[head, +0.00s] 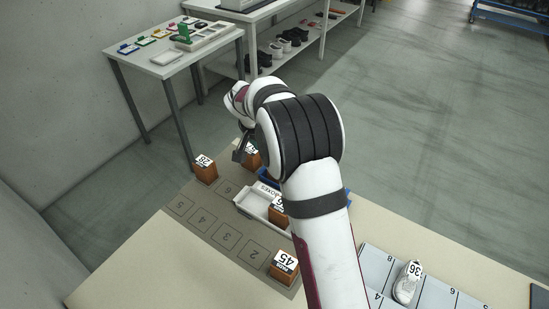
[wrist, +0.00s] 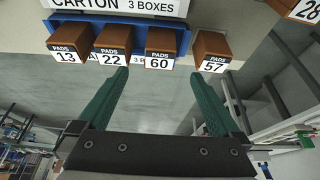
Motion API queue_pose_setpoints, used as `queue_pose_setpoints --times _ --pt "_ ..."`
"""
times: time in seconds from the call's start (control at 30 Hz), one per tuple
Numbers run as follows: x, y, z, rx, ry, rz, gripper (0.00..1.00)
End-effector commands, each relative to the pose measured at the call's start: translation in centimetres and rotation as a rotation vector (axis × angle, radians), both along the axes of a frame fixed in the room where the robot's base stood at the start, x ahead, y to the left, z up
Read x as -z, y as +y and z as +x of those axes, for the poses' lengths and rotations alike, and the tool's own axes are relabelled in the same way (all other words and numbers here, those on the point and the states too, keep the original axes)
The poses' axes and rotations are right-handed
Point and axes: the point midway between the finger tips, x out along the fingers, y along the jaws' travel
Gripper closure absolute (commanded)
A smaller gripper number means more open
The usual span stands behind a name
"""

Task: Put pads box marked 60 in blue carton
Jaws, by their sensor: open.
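The pads box marked 60 (wrist: 160,48) is a brown box with a white label, upright in the wrist view. It appears to stand in the blue carton (wrist: 185,41), at its right end, beside boxes marked 22 (wrist: 112,43) and 13 (wrist: 70,42). My gripper (wrist: 159,72) is open, with green fingers apart and nothing between them. Its fingertips are clear of box 60. In the head view, my gripper (head: 243,148) is beyond the white carton. My arm hides most of the blue carton (head: 347,195) there, and box 60 is hidden.
A box marked 57 (wrist: 211,50) stands just outside the blue carton, and box 28 (head: 205,168) farther left. The white carton (head: 252,204) holds a box (head: 278,213). Box 45 (head: 284,267) stands on the numbered mat (head: 205,212). A shoe (head: 406,284) lies at right.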

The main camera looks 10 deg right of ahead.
Motion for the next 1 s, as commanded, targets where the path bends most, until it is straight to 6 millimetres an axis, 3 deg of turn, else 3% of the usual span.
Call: queue_pose_setpoints --times 0.23,0.3,0.37,0.47,0.5,0.6,0.7,0.83,1.0 --pt "-1.2 0.2 -0.6 -0.001 0.004 0.002 0.0" --pt "-2.7 -0.1 -2.4 -0.009 0.023 0.012 0.0" --pt "-4.9 -0.4 -5.9 -0.025 0.062 0.034 0.0" --pt "-8.5 -0.5 -15.0 -0.078 0.155 0.105 0.0" --pt "-9.4 -0.3 -19.0 -0.106 0.191 0.141 0.0" --pt "-10.1 1.0 -28.3 -0.185 0.259 0.243 0.0" --pt "-9.3 2.6 -35.1 -0.26 0.295 0.328 0.0" --pt "-8.3 3.8 -39.0 -0.313 0.313 0.387 0.0" --pt "-8.2 4.0 -39.5 -0.323 0.317 0.395 0.0"
